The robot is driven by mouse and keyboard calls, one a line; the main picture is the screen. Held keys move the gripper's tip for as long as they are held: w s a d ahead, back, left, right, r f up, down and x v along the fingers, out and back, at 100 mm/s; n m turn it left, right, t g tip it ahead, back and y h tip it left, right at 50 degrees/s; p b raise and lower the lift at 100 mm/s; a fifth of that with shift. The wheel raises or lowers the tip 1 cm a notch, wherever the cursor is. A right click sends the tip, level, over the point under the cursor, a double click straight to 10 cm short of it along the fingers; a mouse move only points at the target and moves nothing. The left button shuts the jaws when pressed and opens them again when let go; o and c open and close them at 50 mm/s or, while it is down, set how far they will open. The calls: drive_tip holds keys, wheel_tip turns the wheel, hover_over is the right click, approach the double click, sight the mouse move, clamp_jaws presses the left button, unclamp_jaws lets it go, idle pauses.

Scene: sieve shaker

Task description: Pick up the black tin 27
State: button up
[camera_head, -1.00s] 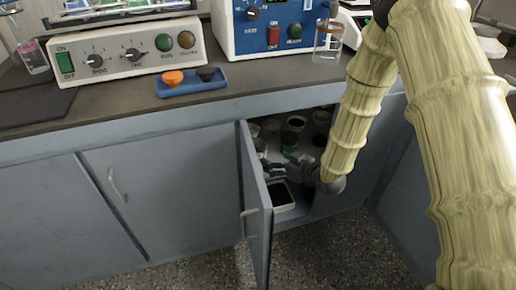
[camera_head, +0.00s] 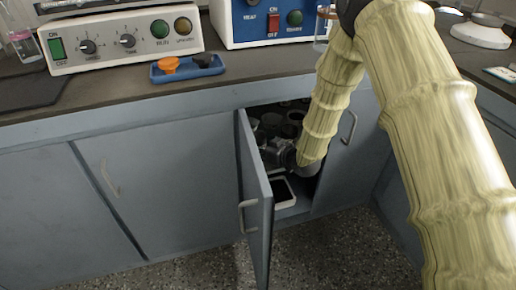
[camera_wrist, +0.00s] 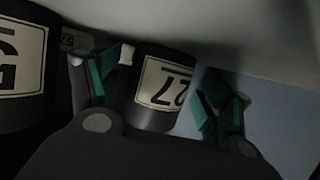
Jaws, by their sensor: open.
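The black tin 27 (camera_wrist: 152,117) has a cream label that reads 27, upside down in the wrist view. It sits between the two green-padded fingers of my gripper (camera_wrist: 161,88). The fingers are open, one on each side of the tin; a gap shows on the right side, and contact on the left cannot be told. In the head view my gripper (camera_head: 272,150) is inside the open cabinet, and I cannot pick out tin 27 there.
Another labelled black tin (camera_wrist: 20,100) stands close on the left, and a pale wall or panel is on the right. In the head view the open cabinet door (camera_head: 256,200) is left of my arm. A white-rimmed tray (camera_head: 283,194) lies at the cabinet's front.

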drive_tip(key=c, duration=1.1)
drive_tip(key=shift+r, duration=0.1)
